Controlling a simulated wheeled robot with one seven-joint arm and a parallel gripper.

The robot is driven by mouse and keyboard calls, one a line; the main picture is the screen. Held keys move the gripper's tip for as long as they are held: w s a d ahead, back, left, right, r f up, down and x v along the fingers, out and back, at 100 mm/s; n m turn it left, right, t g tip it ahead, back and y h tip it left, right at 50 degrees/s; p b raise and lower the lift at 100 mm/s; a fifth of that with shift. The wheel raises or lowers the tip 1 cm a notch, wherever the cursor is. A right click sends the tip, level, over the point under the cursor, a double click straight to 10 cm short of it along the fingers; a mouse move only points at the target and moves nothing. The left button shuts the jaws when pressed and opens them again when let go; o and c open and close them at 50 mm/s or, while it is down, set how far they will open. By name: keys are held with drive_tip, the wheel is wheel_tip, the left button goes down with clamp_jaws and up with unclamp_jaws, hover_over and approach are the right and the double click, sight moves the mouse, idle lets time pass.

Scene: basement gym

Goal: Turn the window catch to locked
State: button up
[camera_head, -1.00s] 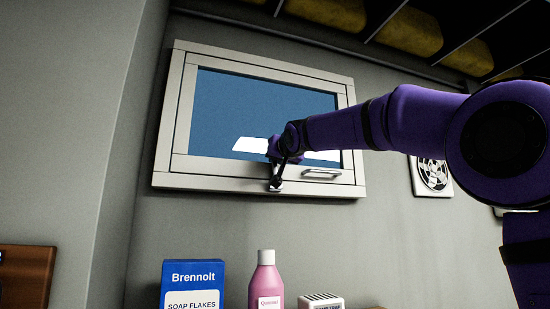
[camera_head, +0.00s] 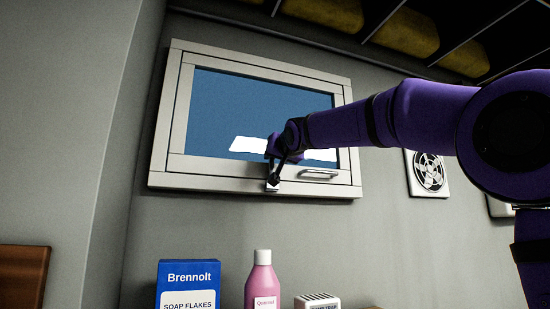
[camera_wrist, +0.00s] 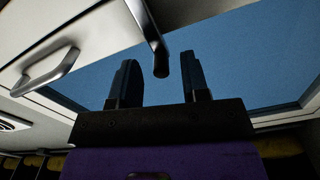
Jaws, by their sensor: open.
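The window (camera_head: 265,110) is a pale framed pane with blue glass, high on the grey wall. Its catch (camera_wrist: 148,30) shows in the wrist view as a dark metal lever with a rounded lower end. In the head view the catch (camera_head: 272,188) is a small pale and dark piece at the bottom of the frame, mostly hidden by my gripper (camera_head: 275,177). In the wrist view my gripper (camera_wrist: 160,64) is open. The lever's end appears between the two fingertips, with visible gaps on both sides; I cannot tell its depth.
A metal pull handle (camera_head: 319,174) is fixed on the lower frame, right of the catch. A wall fan (camera_head: 430,173) is farther right. A soap flakes box (camera_head: 188,278), a pink bottle (camera_head: 263,282) and a small white box (camera_head: 318,301) stand below.

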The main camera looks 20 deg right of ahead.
drive_tip(key=s, duration=0.9)
drive_tip(key=shift+s, duration=0.1)
drive_tip(key=s+d+f+g, duration=0.1)
drive_tip(key=s+f+g, duration=0.3)
drive_tip(key=s+f, duration=0.6)
drive_tip(key=s+d+f+n+g, duration=0.1)
drive_tip(key=s+f+g, duration=0.3)
drive_tip(key=s+f, duration=0.6)
drive_tip(key=s+d+f+n+g, duration=0.1)
drive_tip(key=s+f+g, duration=0.3)
drive_tip(key=s+f, duration=0.6)
wheel_tip(320, 180, down, 15)
drive_tip(key=shift+s+r+g, duration=0.15)
drive_tip(key=shift+s+g, duration=0.2)
drive_tip(key=shift+g, duration=0.05)
drive_tip(key=shift+d, duration=0.1)
